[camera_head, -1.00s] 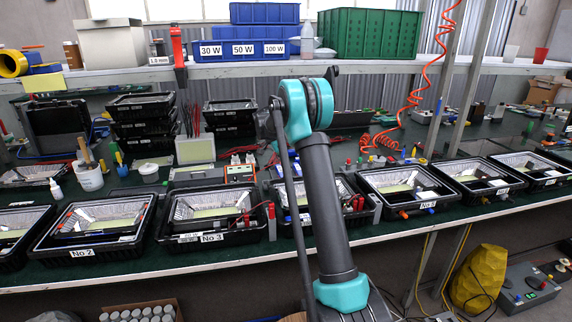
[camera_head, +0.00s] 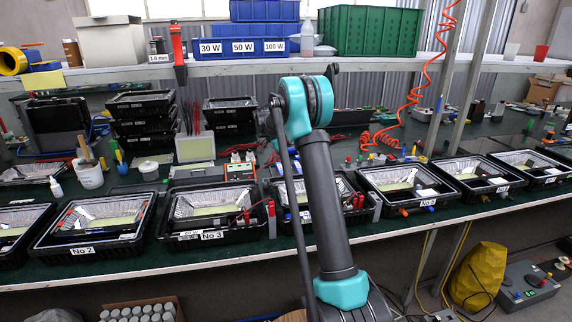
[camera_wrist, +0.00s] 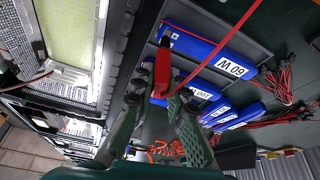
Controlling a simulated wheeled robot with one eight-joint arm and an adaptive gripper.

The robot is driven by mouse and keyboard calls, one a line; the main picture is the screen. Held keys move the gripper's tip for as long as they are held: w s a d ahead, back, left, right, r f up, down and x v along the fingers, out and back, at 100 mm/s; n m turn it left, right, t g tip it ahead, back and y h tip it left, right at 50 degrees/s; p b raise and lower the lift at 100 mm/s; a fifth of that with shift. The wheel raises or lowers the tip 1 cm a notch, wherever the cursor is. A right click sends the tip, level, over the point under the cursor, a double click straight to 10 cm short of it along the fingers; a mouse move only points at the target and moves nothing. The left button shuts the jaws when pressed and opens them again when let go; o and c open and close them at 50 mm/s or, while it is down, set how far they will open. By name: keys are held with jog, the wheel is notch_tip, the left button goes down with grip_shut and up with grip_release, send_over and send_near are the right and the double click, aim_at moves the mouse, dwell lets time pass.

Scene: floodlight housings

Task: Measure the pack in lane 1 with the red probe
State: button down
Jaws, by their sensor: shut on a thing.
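My gripper (camera_wrist: 162,100) shows in the wrist view, its fingers shut on a red probe (camera_wrist: 162,72). A red lead runs from near the probe across the view. Blue packs with white labels and red and black wires lie beyond it. Another pack (camera_wrist: 204,92) seems to read 100 W. The probe tip appears close to the packs, but I cannot tell whether it touches one. No lane number is readable. In the head view my arm hides the gripper.
A lit floodlight housing (camera_wrist: 72,30) is beside my gripper in the wrist view. In the head view, housings such as No 2 (camera_head: 84,251) and No 3 (camera_head: 212,236) line the bench front. A shelf (camera_head: 380,67) with bins and a coiled red hose (camera_head: 425,85) are behind.

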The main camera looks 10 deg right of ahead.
jog(key=shift+f, duration=0.6)
dwell(1.6)
jog(key=shift+r, duration=3.55)
